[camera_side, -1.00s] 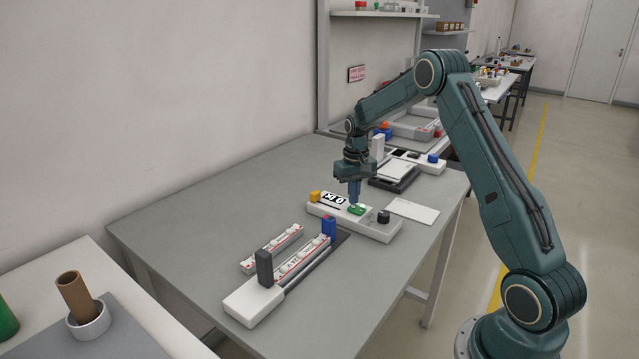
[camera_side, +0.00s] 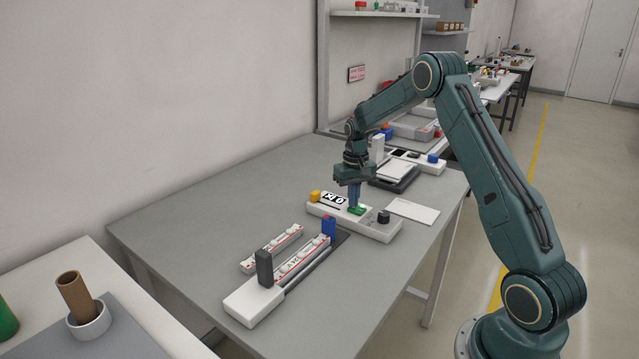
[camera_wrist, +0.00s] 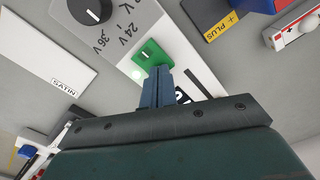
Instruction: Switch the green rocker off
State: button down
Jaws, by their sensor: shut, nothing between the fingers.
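The green rocker (camera_side: 357,210) sits on a white control box (camera_side: 378,229) on the grey table. In the wrist view the rocker (camera_wrist: 150,54) is a green block with a white line mark, and a pale round lamp (camera_wrist: 138,74) is beside it. My gripper (camera_side: 354,207) points down with its blue fingers shut and empty. In the wrist view the fingertips (camera_wrist: 160,69) are at the near edge of the rocker and hide part of it. I cannot tell whether they touch it. The rocker's tilt is too small to judge.
The box also has a black knob (camera_side: 383,216) with voltage marks, a small display (camera_side: 334,198) and a yellow block (camera_side: 315,195). A white card (camera_side: 412,211) lies to the right. The table's left part is clear.

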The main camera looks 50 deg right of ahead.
jog(key=shift+f, duration=0.2)
jog(key=shift+r, duration=3.55)
